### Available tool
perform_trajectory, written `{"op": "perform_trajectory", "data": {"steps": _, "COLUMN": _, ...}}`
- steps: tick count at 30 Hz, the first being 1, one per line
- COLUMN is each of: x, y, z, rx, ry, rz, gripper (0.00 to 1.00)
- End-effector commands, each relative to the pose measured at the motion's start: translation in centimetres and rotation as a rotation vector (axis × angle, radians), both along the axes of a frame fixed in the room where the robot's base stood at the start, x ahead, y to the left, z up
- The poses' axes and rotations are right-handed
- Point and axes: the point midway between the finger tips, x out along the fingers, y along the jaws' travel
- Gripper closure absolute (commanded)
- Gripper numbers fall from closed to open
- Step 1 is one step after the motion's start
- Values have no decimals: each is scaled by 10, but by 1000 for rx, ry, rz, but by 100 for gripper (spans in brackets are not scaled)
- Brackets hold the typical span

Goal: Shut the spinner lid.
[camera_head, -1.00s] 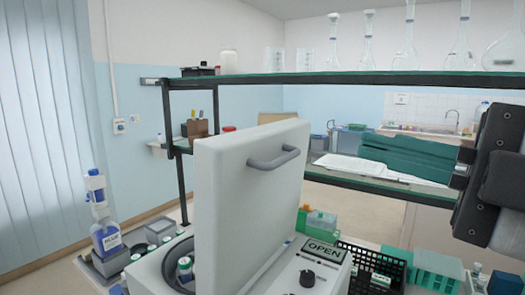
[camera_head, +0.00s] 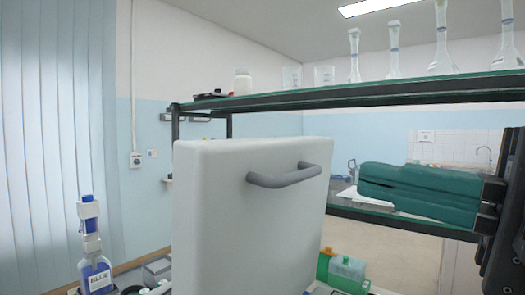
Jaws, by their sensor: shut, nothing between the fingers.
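The spinner lid (camera_head: 240,225) is a thick white panel standing upright, open, in the middle of the view. A grey bar handle (camera_head: 284,177) is on its face near the top. The spinner's body is almost wholly below the picture's lower edge. My gripper (camera_head: 364,187), with teal fingers lying one against the other, comes in from the right edge and points left. It is shut and empty. In the picture its tips are a little right of the lid, at about the handle's height, with a gap between; the depth between them is hard to judge.
A dark-framed shelf (camera_head: 350,98) crosses above and behind the lid and carries glass flasks (camera_head: 393,50) and beakers. A blue-labelled bottle (camera_head: 96,270) stands at lower left. A green box (camera_head: 345,272) is at the lid's lower right.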

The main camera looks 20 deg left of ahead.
Motion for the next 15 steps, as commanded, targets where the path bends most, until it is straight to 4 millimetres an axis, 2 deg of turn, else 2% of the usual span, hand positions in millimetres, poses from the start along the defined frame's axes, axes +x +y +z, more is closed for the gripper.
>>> {"op": "perform_trajectory", "data": {"steps": 3, "x": 4, "y": 15, "z": 8, "rx": -1, "ry": 5, "rz": 5, "gripper": 100}}
{"op": "perform_trajectory", "data": {"steps": 12, "x": 12, "y": 35, "z": 10, "rx": -2, "ry": 5, "rz": 2, "gripper": 100}}
{"op": "perform_trajectory", "data": {"steps": 15, "x": 18, "y": 55, "z": 9, "rx": -1, "ry": 4, "rz": 7, "gripper": 100}}
